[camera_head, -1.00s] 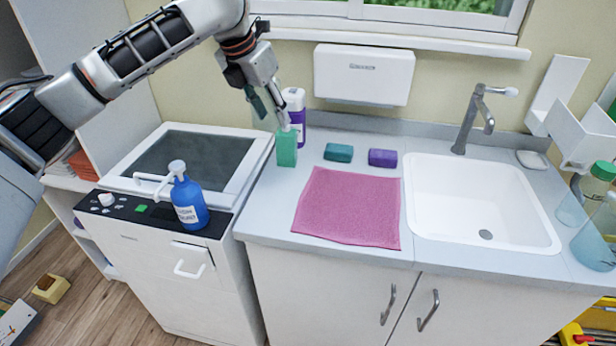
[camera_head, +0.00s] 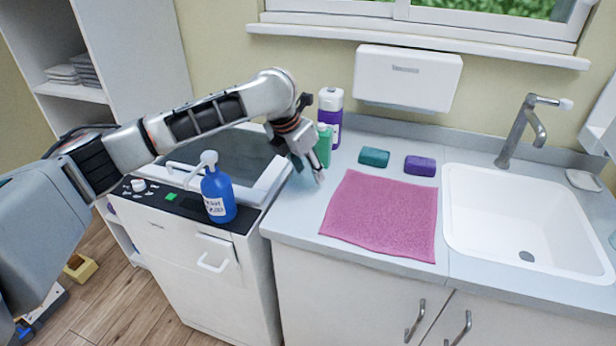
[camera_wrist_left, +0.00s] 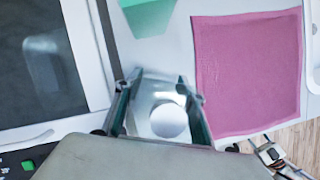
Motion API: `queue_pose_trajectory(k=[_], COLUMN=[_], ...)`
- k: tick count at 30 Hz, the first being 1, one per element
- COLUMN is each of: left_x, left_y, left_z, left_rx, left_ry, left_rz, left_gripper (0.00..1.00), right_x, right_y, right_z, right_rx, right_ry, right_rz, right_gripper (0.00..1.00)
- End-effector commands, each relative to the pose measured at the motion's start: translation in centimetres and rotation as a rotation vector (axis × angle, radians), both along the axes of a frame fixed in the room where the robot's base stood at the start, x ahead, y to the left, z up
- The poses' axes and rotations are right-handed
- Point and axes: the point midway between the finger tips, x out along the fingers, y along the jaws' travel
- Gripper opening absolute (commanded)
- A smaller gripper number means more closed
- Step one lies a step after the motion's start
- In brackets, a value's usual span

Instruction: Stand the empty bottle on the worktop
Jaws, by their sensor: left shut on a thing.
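My left gripper (camera_head: 312,172) is low over the worktop (camera_head: 292,222), left of the pink towel. In the left wrist view, my left gripper (camera_wrist_left: 163,82) is shut on a clear bottle (camera_wrist_left: 168,121) with a pale round top, seen from above between the fingers. In the head view the bottle is hardly visible, only a faint clear shape by the fingers. I cannot tell whether its base touches the worktop. A grey and black mechanical part, probably my right gripper (camera_wrist_left: 273,156), shows at the lower right of the wrist view; its jaws are unclear.
A green bottle (camera_head: 324,148) and a purple bottle with a white cap (camera_head: 331,108) stand close behind the gripper. The pink towel (camera_head: 385,215), two sponges and the sink (camera_head: 525,215) are to the right. A blue pump bottle (camera_head: 217,190) stands on the appliance at left.

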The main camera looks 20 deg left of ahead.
Motion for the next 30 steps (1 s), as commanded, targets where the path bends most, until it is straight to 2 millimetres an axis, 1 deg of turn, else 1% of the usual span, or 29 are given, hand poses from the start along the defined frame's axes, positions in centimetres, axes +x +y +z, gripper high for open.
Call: queue_pose_trajectory(k=[1, 3, 14, 15, 16, 17, 26, 28, 30], left_x=[-0.02, -0.03, 0.02, 0.04, 0.04, 0.04, 0.04, 0.04, -0.13], left_y=[0.04, 0.01, 0.01, 0.01, 0.01, 0.01, -0.01, -0.02, 0.05], left_z=[-1.19, -1.9, -2.07, -2.1, -2.1, -2.1, -2.08, -1.92, -1.33], left_rx=[0.001, -0.001, 0.0, 0.0, 0.0, 0.0, 0.0, -0.001, -0.001], left_ry=[0.003, 0.001, -0.001, -0.001, -0.001, -0.001, -0.001, -0.002, -0.002], left_rz=[0.001, 0.001, 0.001, 0.001, 0.001, 0.001, 0.0, 0.0, 0.0], left_gripper=[0.18, 0.18, 0.18, 0.45, 0.52, 0.56, 0.56, 0.56, 0.56], right_x=[-0.07, -0.06, 0.14, 0.15, 0.16, 0.17, 0.16, 0.13, 0.21], right_y=[-0.04, -0.1, -0.22, -0.21, -0.22, -0.21, -0.2, -0.21, -0.21], right_z=[-0.36, -0.43, -0.18, -0.18, -0.18, -0.17, -0.22, -0.34, -0.09], right_rx=[-0.003, -0.005, -0.008, -0.008, -0.008, -0.007, -0.006, -0.006, -0.006], right_ry=[0.002, 0.003, -0.002, -0.002, -0.002, -0.003, -0.002, -0.001, -0.003], right_rz=[0.001, 0.001, 0.0, -0.001, -0.001, -0.001, 0.0, 0.0, -0.001], right_gripper=[0.4, 0.4, 0.4, 0.4, 0.4, 0.4, 0.4, 0.4, 0.4])
